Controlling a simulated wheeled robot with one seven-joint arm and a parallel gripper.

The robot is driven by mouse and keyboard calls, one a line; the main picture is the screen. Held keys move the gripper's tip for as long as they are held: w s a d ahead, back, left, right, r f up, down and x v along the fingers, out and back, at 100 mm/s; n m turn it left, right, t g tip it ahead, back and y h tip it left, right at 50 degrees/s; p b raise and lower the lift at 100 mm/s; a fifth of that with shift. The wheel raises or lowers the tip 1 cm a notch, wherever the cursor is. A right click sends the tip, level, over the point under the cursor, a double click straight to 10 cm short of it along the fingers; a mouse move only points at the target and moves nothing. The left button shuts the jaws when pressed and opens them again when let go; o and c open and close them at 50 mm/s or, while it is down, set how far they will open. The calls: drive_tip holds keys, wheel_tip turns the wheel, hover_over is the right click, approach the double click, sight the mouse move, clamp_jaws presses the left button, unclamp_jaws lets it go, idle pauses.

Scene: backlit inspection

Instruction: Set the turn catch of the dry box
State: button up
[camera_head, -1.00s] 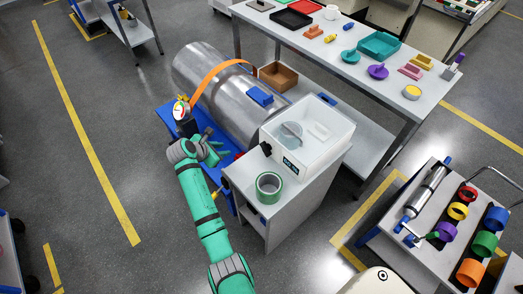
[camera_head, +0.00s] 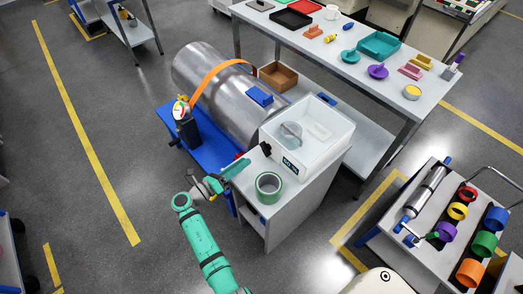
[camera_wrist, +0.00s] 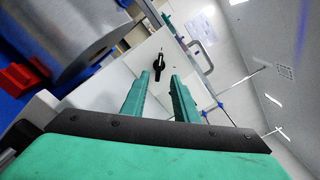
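The dry box (camera_head: 318,160) is a white case with a clear lid, standing on a grey cabinet. Its turn catch (camera_head: 266,149) is a small black knob on the box's left side. In the wrist view the catch (camera_wrist: 159,67) shows as a black lever on a white face, standing roughly upright in the picture. My gripper (camera_head: 243,165) is left of the cabinet, short of the catch. In the wrist view its two green fingers (camera_wrist: 159,78) are parted and empty, with the catch seen beyond the gap between their tips. Nothing shows contact.
A green tape roll (camera_head: 269,187) lies on the cabinet top (camera_head: 290,196), close to my gripper. A large metal cylinder (camera_head: 225,95) lies on a blue stand behind. A dark bottle-like object with a gauge (camera_head: 186,125) stands on the blue stand.

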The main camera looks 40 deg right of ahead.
sight(262, 149)
drive_tip(key=d, duration=1)
drive_tip(key=shift+w, duration=0.4)
drive_tip(key=shift+w, duration=0.1)
clamp_jaws()
